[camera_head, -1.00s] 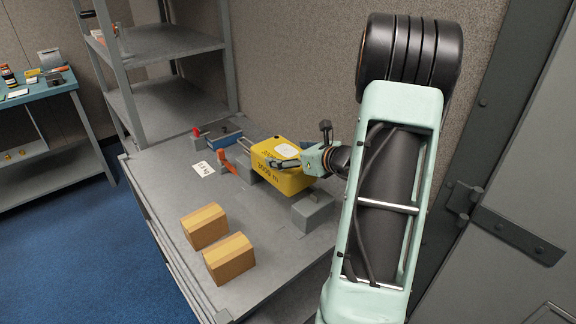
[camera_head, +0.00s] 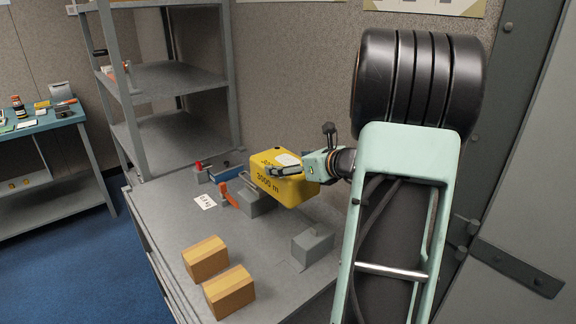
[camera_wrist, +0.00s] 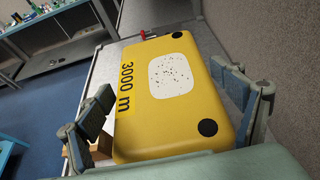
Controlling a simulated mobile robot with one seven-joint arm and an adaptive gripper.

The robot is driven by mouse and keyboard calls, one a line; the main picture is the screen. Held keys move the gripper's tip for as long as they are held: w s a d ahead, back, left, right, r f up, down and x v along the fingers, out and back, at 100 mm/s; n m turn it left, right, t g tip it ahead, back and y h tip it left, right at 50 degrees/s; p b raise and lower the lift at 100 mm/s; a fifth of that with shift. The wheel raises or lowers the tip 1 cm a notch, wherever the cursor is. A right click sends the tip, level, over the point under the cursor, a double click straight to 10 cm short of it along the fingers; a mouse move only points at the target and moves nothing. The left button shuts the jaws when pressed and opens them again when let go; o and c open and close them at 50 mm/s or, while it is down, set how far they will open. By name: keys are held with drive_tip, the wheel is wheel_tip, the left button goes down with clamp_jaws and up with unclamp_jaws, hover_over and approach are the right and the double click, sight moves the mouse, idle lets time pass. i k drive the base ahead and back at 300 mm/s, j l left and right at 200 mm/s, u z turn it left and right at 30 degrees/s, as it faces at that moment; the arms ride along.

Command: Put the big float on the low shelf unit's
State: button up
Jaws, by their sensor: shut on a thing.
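The big float is a yellow block (camera_head: 288,187) marked "3000 m", with a pale speckled patch on top. My gripper (camera_head: 290,170) is shut on it, and the float is held above the grey bench. In the wrist view the float (camera_wrist: 168,120) fills the middle, between my two fingers (camera_wrist: 180,105). A grey shelf unit (camera_head: 175,78) stands at the back left, with a middle board and a lower board (camera_head: 172,140) that look empty at the front. The float's underside is hidden.
Two cardboard-coloured blocks (camera_head: 229,290) sit on the bench (camera_head: 190,225) at the front. Grey blocks (camera_head: 312,245), an orange lever (camera_head: 229,196) and a white label card (camera_head: 205,202) lie near the float. A blue-topped table (camera_head: 45,122) with small items stands at left.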

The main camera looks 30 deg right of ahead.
sight(193, 240)
drive_tip(key=k+j, duration=0.6)
drive_tip(key=k, duration=0.25)
